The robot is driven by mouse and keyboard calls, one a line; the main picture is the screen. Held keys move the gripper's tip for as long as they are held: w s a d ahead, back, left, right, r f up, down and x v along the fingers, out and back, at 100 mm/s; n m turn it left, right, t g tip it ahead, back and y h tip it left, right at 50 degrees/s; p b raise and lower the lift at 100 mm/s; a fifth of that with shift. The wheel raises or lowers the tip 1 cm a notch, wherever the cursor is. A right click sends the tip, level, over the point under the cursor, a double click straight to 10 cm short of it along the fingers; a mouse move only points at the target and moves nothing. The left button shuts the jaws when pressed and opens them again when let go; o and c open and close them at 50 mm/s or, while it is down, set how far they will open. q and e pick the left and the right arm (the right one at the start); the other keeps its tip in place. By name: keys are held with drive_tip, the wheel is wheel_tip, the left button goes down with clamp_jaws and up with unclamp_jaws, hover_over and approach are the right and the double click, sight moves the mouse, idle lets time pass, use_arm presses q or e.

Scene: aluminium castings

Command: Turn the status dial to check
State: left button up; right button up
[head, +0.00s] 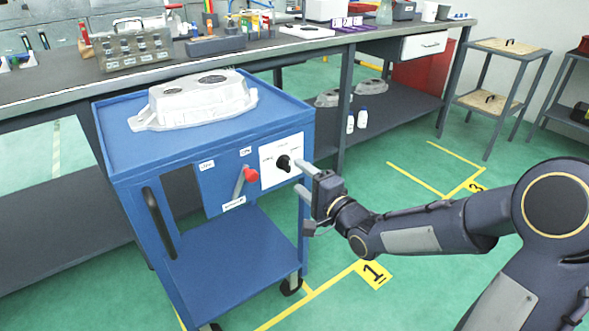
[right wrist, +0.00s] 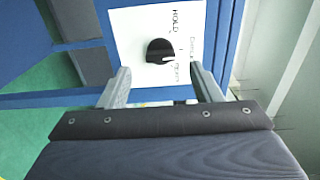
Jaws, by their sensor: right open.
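The status dial (head: 284,163) is a black knob on a white plate (head: 268,171) on the side panel of the blue cart. In the right wrist view the dial (right wrist: 160,50) shows with a pale pointer mark at its lower right edge. The plate bears the word HOLD and other labels too small to read surely. My right gripper (head: 301,179) is open, with its fingers toward the panel beside the dial. In the right wrist view my right gripper (right wrist: 163,80) has its two fingers apart, and the dial lies beyond the gap between them, apparently untouched. My left gripper is not in view.
A red-knobbed lever (head: 249,175) stands out from the cart panel left of the dial. An aluminium casting (head: 197,100) lies on the cart top (head: 120,129). A workbench (head: 60,98) with tools stands behind. The green floor right of the cart is mostly clear.

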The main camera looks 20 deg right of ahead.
drive_tip(key=shift+v, duration=1.6)
drive_tip(key=s+d+f+n+g+h, duration=0.2)
drive_tip(key=s+d+n+g+h, duration=0.3)
drive_tip(key=s, duration=0.5)
drive_tip(key=s+a+f+n+g+y, duration=0.1)
drive_tip(key=s+a+f+n+g, duration=0.15)
drive_tip(key=s, duration=0.55)
drive_tip(key=s+a+f+n+g+y, duration=0.1)
drive_tip(key=s+n+g, duration=0.3)
drive_tip(key=s, duration=0.5)
wheel_tip(320, 180, up, 35)
drive_tip(key=p, duration=3.5)
drive_tip(key=shift+s+a+n+y, duration=0.25)
drive_tip(key=shift+s+n+y, duration=0.1)
drive_tip(key=shift+n, duration=0.1)
drive_tip(key=shift+f, duration=0.1)
